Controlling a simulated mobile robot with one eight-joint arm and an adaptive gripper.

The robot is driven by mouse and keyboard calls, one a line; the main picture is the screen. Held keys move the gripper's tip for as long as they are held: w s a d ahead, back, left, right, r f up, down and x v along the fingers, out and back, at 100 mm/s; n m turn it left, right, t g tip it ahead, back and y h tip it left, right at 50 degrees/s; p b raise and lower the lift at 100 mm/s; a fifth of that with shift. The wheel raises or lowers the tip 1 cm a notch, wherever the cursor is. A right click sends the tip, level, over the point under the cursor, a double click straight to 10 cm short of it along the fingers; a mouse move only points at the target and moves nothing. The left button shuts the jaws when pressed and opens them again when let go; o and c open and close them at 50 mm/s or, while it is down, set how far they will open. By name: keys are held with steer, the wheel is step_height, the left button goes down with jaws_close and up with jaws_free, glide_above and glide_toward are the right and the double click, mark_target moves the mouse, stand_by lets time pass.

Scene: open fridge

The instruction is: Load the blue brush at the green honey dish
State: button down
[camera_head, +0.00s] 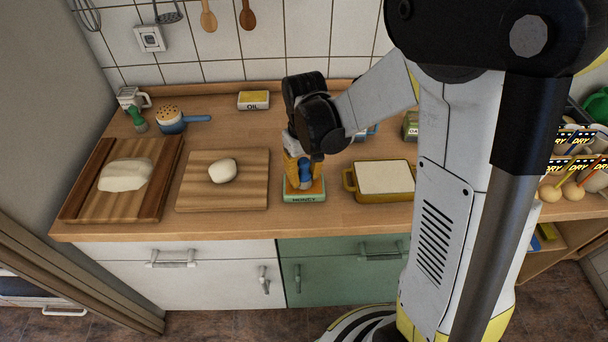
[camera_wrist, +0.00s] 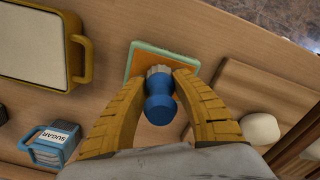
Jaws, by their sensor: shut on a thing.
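The blue brush (camera_wrist: 159,108) is held between the two yellow fingers of my gripper (camera_wrist: 160,85) in the wrist view, its pale bristle end toward the dish. In the head view the brush (camera_head: 305,174) shows between the fingers of my gripper (camera_head: 303,182). The green honey dish (camera_head: 304,196), with an orange top and a HONEY label, sits on the counter right below the brush. It also shows in the wrist view (camera_wrist: 136,62), partly hidden by the brush and fingers. I cannot tell whether the bristles touch the orange surface.
A yellow-handled tray (camera_head: 350,182) stands right of the dish. A cutting board with dough (camera_head: 222,171) is to the left, with another dough board (camera_head: 70,205) beyond. A blue SUGAR container (camera_wrist: 50,148) is near the tray.

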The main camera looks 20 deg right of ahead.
mark_target(305, 161)
steer(key=shift+r+p, duration=2.45)
steer(key=shift+r, duration=1)
steer(key=shift+s+f, duration=0.1)
